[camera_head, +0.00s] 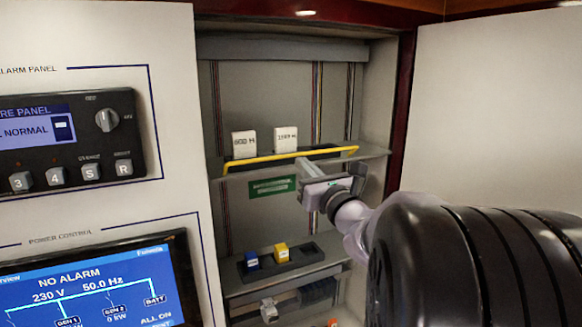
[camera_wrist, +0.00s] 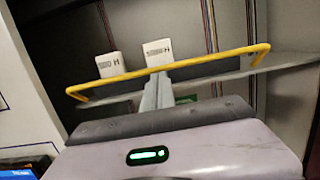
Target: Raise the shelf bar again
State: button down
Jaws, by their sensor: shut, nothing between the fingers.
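The yellow shelf bar (camera_head: 290,157) runs along the front of the upper shelf (camera_head: 372,151), across the lower part of two white blocks. In the wrist view the bar (camera_wrist: 205,59) is a long yellow rail with bent ends at the shelf edge. My gripper (camera_head: 301,162) is shut and empty, with its fingertips just below the middle of the bar. In the wrist view the fingertips (camera_wrist: 158,80) point at the bar below the right white block. I cannot tell whether they touch the bar.
The white blocks (camera_head: 244,144) and (camera_head: 286,139) stand on the upper shelf behind the bar. A lower shelf holds a blue block (camera_head: 251,261) and a yellow block (camera_head: 282,252). The cabinet's left panel carries a control box (camera_head: 70,145) and a screen (camera_head: 95,285).

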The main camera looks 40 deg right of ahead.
jog(key=shift+r+g+p, duration=0.5)
jog(key=shift+g+p, duration=0.1)
jog(key=shift+p, duration=0.55)
jog(key=shift+w+r+p, duration=0.2)
jog(key=shift+r+p, duration=0.2)
jog(key=shift+p, duration=0.3)
jog(key=shift+w+d+r+b, duration=0.2)
jog(key=shift+w+r+b, duration=0.05)
jog(key=shift+w+r, duration=0.45)
jog(key=shift+w+d+r+b, duration=0.2)
jog(key=shift+w+r+b, duration=0.05)
jog(key=shift+w+r, duration=0.55)
